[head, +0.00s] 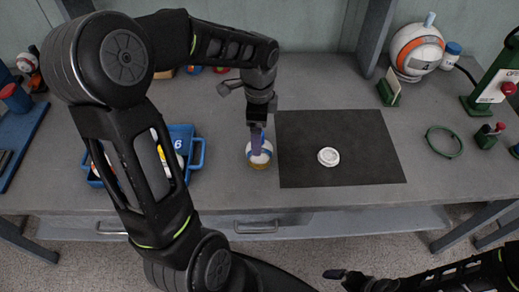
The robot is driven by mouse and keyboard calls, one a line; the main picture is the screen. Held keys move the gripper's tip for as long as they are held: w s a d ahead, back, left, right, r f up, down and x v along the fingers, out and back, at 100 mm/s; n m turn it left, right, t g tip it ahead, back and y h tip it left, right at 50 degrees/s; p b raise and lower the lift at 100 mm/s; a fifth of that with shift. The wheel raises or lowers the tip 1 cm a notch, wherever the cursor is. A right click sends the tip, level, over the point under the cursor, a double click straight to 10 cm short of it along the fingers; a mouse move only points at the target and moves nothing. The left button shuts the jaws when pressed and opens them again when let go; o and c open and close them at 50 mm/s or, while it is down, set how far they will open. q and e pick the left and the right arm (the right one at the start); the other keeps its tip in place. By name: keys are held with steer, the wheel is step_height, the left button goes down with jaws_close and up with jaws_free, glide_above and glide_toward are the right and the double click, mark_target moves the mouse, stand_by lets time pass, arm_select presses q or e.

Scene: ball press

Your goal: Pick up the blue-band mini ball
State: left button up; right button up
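A small white ball with a blue band (262,158) sits on the grey table just left of the dark mat, with a yellowish-brown edge at its base. My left gripper (257,143) points straight down over it. One bluish-purple finger covers part of the ball's upper side; the other finger is hidden. I cannot tell whether the fingers press on the ball. My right gripper (342,275) is low at the bottom edge, away from the table objects, and its opening is unclear.
A dark mat (345,125) holds a round white piece (328,157). A blue bin (187,137) stands left, partly behind my arm. A green ring (444,141), a large white-orange ball (416,52) and a green press (497,85) are right. Table posts rise behind.

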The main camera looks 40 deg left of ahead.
arm_select(q)
steer(key=shift+f, duration=0.1)
step_height(320, 180, down, 5)
steer(key=shift+d+p, duration=0.1)
steer(key=shift+p, duration=0.5)
steer(key=shift+c, duration=0.5)
steer(key=c, duration=1.3)
